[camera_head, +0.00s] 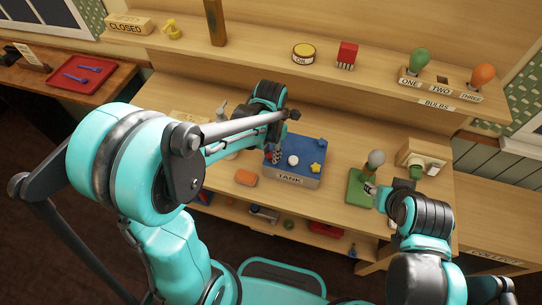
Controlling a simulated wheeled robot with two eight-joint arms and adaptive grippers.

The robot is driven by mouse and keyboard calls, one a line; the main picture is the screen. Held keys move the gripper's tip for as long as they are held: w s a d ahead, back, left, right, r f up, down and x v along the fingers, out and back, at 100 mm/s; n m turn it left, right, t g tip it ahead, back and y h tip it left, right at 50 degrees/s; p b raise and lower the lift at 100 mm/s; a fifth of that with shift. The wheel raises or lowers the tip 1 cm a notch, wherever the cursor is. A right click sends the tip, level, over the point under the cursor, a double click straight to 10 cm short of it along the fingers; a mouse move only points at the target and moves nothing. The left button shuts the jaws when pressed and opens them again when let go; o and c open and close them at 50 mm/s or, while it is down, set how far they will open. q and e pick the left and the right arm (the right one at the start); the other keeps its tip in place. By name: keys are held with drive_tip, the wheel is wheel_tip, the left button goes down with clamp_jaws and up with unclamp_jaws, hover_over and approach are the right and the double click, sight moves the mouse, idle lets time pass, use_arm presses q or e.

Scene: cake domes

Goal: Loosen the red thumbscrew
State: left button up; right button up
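The tank (290,180) is a box with a blue top, labelled TANK, on the middle of the workbench. A white round knob (293,160), a yellow star-shaped knob (315,168) and a blue knob (321,143) stand on its top. I cannot clearly make out a red thumbscrew; my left arm and gripper cover the tank's left end. My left gripper (275,154) points down at that end, and its finger gap is too small to read. My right gripper (379,195) is beside a green block with a grey bulb; its fingers are not clear.
The green block (358,188) stands right of the tank, with a beige fixture (422,157) behind it. An orange block (246,178) lies left of the tank. The upper shelf holds a yellow tin (303,53), a red block (347,54) and bulbs. A red tray (83,74) is at far left.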

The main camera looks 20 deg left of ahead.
sight(270, 155)
use_arm(q)
drive_tip(key=shift+o, duration=1.1)
wheel_tip(270, 155, up, 6)
drive_tip(key=p, duration=0.4)
drive_tip(key=shift+r+p, duration=0.1)
drive_tip(key=shift+p, duration=0.25)
wheel_tip(270, 155, up, 12)
